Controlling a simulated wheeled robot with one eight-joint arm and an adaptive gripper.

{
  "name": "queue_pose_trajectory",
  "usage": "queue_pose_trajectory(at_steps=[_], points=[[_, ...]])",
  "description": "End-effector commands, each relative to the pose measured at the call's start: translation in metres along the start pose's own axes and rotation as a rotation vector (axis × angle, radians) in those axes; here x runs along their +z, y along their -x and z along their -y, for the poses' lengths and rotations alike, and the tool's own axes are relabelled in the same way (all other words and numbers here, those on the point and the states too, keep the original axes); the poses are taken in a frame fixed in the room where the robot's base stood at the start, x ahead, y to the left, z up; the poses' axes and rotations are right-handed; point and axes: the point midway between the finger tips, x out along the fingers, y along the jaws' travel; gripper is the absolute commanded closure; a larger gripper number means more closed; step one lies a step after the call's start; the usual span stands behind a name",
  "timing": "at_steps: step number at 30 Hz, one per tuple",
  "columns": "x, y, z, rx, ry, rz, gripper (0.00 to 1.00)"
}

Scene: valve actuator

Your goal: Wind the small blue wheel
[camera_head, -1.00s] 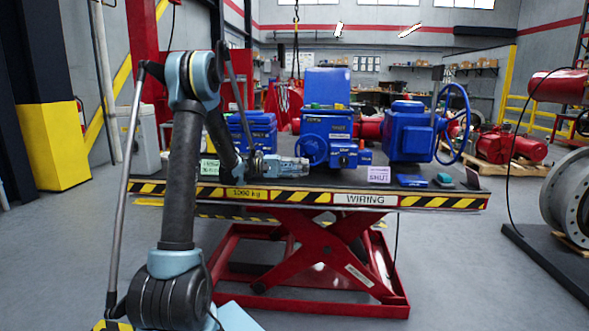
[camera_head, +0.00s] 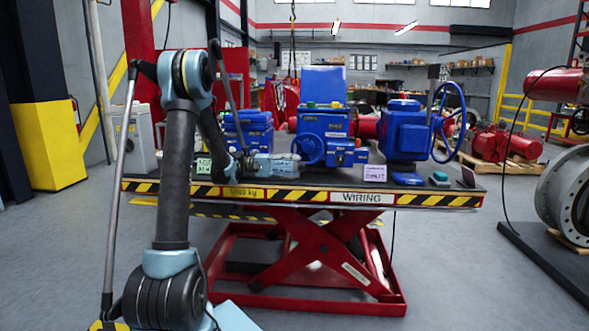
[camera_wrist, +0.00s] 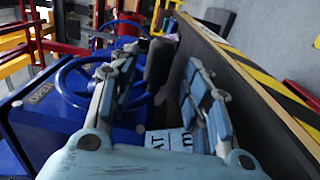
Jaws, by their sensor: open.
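The small blue wheel (camera_head: 310,148) stands upright on the front of the middle blue actuator (camera_head: 322,121). It also shows in the wrist view (camera_wrist: 62,80), left of my fingers, beside an OPEN marking. My gripper (camera_head: 297,165) is just below and left of the wheel in the head view, low over the table top. In the wrist view my gripper (camera_wrist: 160,70) is open, with its two fingers apart and no object held between them. The left finger overlaps part of the wheel's rim; I cannot tell whether they touch.
A larger blue wheel (camera_head: 448,122) is on the right actuator (camera_head: 408,133). Another blue unit (camera_head: 247,135) stands behind my forearm. The table's striped front edge (camera_head: 270,193) runs close to my gripper. A white sign (camera_head: 374,173) stands to its right.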

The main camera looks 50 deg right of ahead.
Motion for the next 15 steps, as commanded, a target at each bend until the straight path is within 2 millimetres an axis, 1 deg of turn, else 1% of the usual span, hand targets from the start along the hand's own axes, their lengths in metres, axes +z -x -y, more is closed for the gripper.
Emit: queue_pose_trajectory(at_steps=[1, 9, 15], points=[[-0.001, 0.011, 0.000, 0.000, 0.000, -0.004, 0.56], [-0.001, 0.063, 0.001, 0.000, 0.000, -0.003, 0.56], [-0.001, 0.091, 0.001, -0.001, 0.000, -0.002, 0.56]])
